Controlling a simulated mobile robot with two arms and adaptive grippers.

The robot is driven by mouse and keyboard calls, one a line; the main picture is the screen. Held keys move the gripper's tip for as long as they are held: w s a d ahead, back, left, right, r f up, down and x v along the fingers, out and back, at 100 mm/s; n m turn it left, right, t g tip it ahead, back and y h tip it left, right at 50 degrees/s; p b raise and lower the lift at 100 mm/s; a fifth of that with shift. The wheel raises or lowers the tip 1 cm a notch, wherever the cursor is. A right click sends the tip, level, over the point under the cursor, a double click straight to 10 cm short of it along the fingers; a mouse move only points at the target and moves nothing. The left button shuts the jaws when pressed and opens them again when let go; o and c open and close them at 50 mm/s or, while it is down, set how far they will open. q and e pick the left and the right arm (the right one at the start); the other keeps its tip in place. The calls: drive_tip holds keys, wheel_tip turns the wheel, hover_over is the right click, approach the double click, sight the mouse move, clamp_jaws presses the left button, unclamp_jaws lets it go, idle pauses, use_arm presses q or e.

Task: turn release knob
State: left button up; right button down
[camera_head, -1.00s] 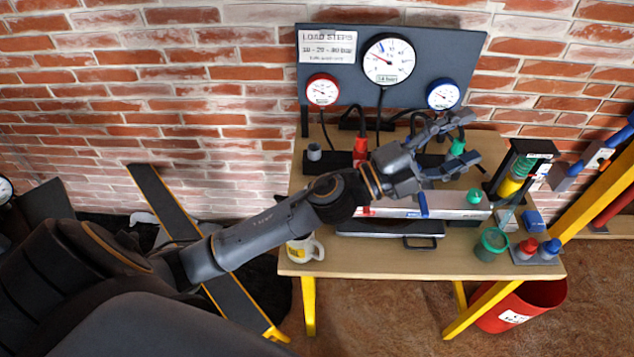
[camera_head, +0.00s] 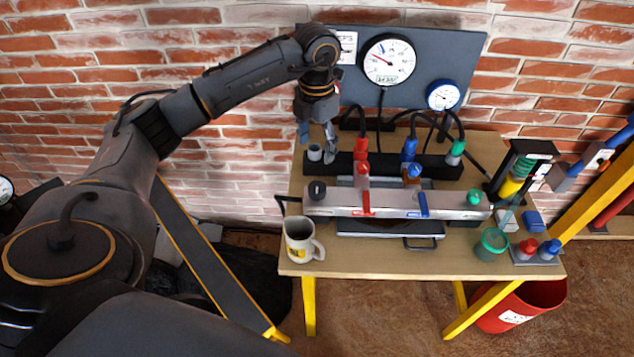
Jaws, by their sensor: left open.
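A long grey metal block (camera_head: 390,203) lies along the bench, with a red lever (camera_head: 366,198) and a blue lever (camera_head: 422,204). A dark round knob (camera_head: 317,190) sits at its left end and a green knob (camera_head: 474,197) at its right end. I cannot tell which is the release knob. My left gripper (camera_head: 317,142) is open and points down at the back left of the bench. It is above or beside a small grey knob-like piece (camera_head: 315,153) on the black rail (camera_head: 342,163); contact is unclear. My right gripper is not in view.
A gauge panel (camera_head: 425,63) stands behind, its left part hidden by my left arm. A white mug (camera_head: 303,240) stands front left. A green cup (camera_head: 491,244) and a red-and-blue knobbed plate (camera_head: 538,252) are at right. Hoses loop behind the rail.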

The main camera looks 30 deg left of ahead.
sight(317, 187)
use_arm(q)
wheel_tip(317, 187, down, 13)
drive_tip(key=p, duration=0.3)
drive_tip(key=shift+d+f, duration=0.1)
drive_tip(key=shift+f, duration=0.05)
drive_tip(key=c, duration=1.1)
